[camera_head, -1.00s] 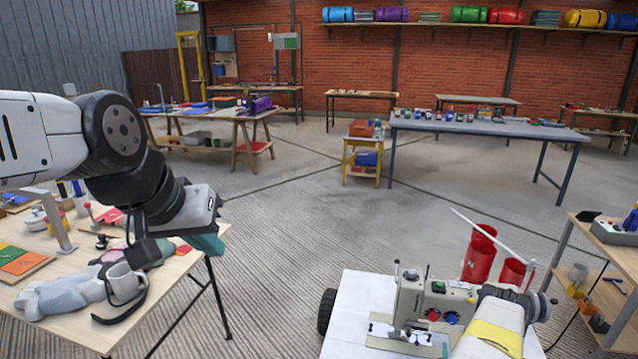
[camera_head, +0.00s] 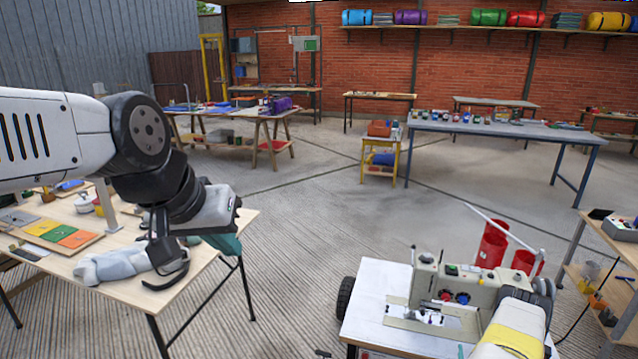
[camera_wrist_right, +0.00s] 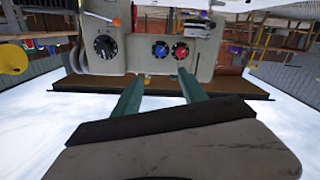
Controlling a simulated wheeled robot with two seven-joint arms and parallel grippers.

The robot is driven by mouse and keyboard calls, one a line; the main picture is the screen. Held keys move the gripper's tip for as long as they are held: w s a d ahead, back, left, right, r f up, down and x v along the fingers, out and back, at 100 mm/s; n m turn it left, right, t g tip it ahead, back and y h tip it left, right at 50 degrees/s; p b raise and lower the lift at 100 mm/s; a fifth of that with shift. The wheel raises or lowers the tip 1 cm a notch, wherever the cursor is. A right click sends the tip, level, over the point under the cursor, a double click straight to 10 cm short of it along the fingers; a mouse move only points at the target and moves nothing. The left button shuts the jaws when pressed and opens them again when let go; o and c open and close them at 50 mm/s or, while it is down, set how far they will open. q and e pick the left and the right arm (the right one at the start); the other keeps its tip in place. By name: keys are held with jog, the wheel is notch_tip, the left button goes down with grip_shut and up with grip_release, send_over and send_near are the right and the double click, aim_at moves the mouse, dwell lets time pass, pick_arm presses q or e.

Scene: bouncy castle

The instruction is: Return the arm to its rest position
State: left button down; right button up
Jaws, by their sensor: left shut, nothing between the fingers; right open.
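My left arm comes in from the left in the head view. Its gripper (camera_head: 225,243) hangs below the wrist over the right edge of the left worktable, shut and empty, with only part of its teal fingers showing. My right arm (camera_head: 513,332) reaches in from the bottom right in the head view, where its gripper is hidden. In the right wrist view my right gripper (camera_wrist_right: 160,74) is open and empty, its two teal fingers pointing toward the sewing machine (camera_wrist_right: 137,45). I cannot tell whether they touch it. The machine also shows in the head view (camera_head: 478,284) on a white-topped table (camera_head: 375,300).
The left worktable (camera_head: 208,282) holds a grey cloth (camera_head: 110,266) and coloured panels (camera_head: 62,233). Red cylinders (camera_head: 491,243) stand behind the sewing machine. A shelf unit (camera_head: 585,268) stands at the right. The concrete floor between the tables is clear.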

jog(key=w+d+r+g+y, duration=0.1)
jog(key=w+d+r+g, duration=0.15)
jog(key=w+r, duration=1.35)
jog(key=w+a+r+g+y, duration=0.1)
jog(key=a+r, duration=0.3)
jog(key=r, duration=0.6)
jog(key=w+a+r+g, duration=0.1)
jog(key=a+r, duration=0.4)
jog(key=r, duration=0.6)
jog(key=s+a+r+g+y, duration=0.3)
jog(key=s+a+r, duration=0.9)
jog(key=a+r, duration=0.2)
jog(key=s+a+r+g+y, duration=0.1)
jog(key=s+a, duration=0.5)
jog(key=s, duration=0.6)
jog(key=s+a+r+g+y, duration=0.1)
jog(key=s+a, duration=0.5)
jog(key=s, duration=0.7)
jog(key=shift+s+a+r+n+g+y, duration=0.2)
jog(key=shift+r+n+g+y, duration=0.2)
jog(key=shift+r+g, duration=0.4)
jog(key=shift+o, duration=0.2)
jog(key=shift+w+r, duration=0.15)
jog(key=shift+r, duration=0.05)
